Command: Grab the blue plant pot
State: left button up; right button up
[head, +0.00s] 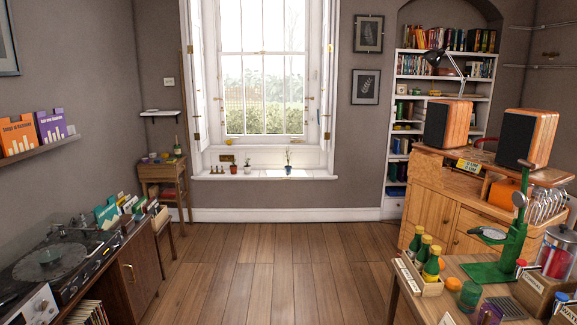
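A small plant with thin upright stems stands on the windowsill, right of its middle. Its pot (288,169) looks blue, but it is small and far off. To its left on the same sill stand a reddish pot (233,169) with a plant and a paler pot (248,169) with a plant. Neither of my grippers shows in the head view, so nothing can be seen near the pots.
The wooden floor (265,265) is clear up to the window wall. A record-player cabinet (135,260) lines the left side. A cluttered table (400,305) stands at the right front, with a wooden cabinet (430,212) behind it. A bookcase (393,190) fills the arched recess.

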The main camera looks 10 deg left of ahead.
aim_at(287, 168)
jog(key=u, duration=0.35)
jog(key=i, duration=4.2)
jog(key=i+j+z, duration=0.1)
jog(key=i, duration=2)
